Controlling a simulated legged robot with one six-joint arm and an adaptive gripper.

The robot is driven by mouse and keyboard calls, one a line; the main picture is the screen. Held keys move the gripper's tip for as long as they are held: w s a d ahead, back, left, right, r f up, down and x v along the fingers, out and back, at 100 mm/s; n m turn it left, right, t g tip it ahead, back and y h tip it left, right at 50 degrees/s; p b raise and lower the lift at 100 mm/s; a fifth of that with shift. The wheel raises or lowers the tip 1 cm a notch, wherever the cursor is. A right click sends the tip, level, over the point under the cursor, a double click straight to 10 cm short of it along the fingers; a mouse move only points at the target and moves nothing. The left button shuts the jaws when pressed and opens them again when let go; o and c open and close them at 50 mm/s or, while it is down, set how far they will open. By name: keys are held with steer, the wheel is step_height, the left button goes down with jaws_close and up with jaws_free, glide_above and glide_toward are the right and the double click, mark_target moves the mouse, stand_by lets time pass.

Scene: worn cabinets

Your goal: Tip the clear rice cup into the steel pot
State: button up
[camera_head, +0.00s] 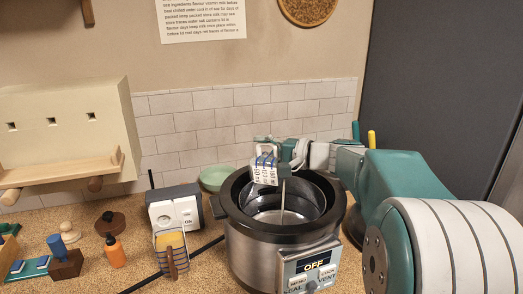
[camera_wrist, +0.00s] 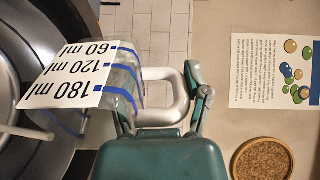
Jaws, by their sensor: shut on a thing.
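The clear cup (camera_head: 265,168) is over the open steel pot (camera_head: 262,250), tipped well over. In the wrist view the cup (camera_wrist: 128,75) shows its handle, blue lines and a white label marked 60, 120 and 180 ml. My gripper (camera_head: 292,153) is shut on the cup by its handle; the green fingers also show in the wrist view (camera_wrist: 165,112). A thin pale stream (camera_head: 283,203), seemingly rice, runs from below the cup down into the pot. How much is left in the cup is hard to see.
A dark cable crosses the counter.

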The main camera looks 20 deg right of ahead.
steer(key=shift+s+d+t, duration=0.15)
steer(key=shift+d+t, duration=0.05)
steer(key=shift+t, duration=0.1)
steer(key=shift+s+f+y, duration=0.1)
steer(key=shift+y, duration=0.3)
steer(key=shift+s+d+t+y, duration=0.2)
steer(key=shift+d+t+y, duration=0.1)
steer(key=shift+t, duration=0.1)
steer(key=shift+s+d+r+t+y, duration=0.2)
steer(key=shift+s+d+t+y, duration=0.05)
steer(key=shift+t+y, duration=0.15)
steer(key=shift+a, duration=0.1)
